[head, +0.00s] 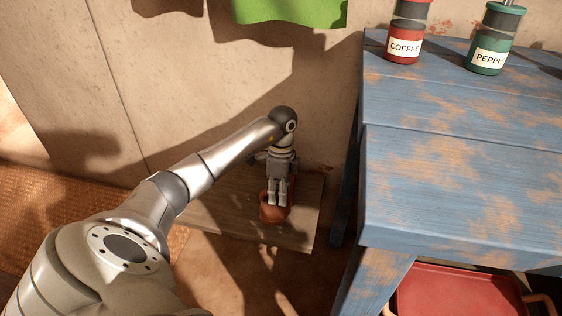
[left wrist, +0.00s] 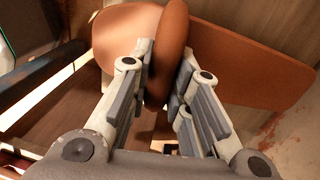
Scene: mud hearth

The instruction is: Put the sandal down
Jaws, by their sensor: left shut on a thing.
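My left gripper (head: 278,204) reaches down beside the wall, over a low wooden board (head: 225,210). It is shut on the orange-brown sandal (head: 274,214), which shows mostly behind the fingers in the head view. In the left wrist view the two fingers (left wrist: 160,92) pinch a rounded upright part of the sandal (left wrist: 170,45). A flat orange-brown piece (left wrist: 245,65) extends to the right behind it; I cannot tell whether it is the same sandal or another. Whether the sandal touches the board is unclear. My right gripper is not in view.
A worn blue table (head: 450,190) stands close to the right of the board, with a red coffee jar (head: 404,35) and a green pepper jar (head: 492,45) on top. A red tray (head: 450,292) is beneath it. A green cloth (head: 290,10) hangs on the wall.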

